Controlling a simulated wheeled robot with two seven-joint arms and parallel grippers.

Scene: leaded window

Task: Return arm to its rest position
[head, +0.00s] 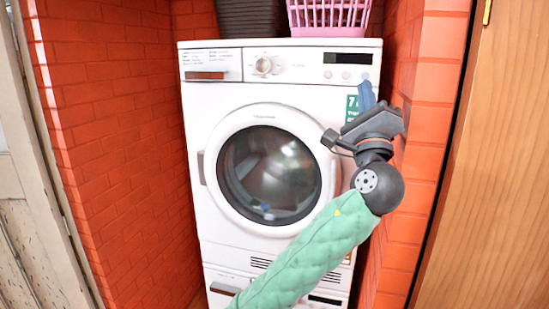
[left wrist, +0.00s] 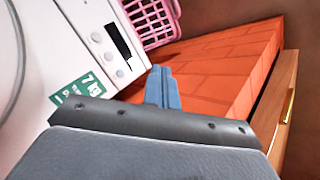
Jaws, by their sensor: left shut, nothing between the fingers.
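My left arm, in a green quilted sleeve, comes up from the bottom of the head view across the front of a white washing machine (head: 215,110). My left gripper (head: 366,92) is raised at the machine's upper right, in front of the green label and near the brick wall. Its blue-grey fingers are together and hold nothing; they also show in the left wrist view (left wrist: 162,86), pointing toward the brick. The machine's round door (head: 268,170) is shut, with something dim inside behind the glass. My right gripper is in neither view.
Orange-red brick walls (head: 110,120) flank the machine closely on both sides. A pink basket (head: 330,16) and a dark basket (head: 250,18) stand on top. A wooden panel (head: 490,170) is at the right and a pale door frame (head: 40,150) at the left.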

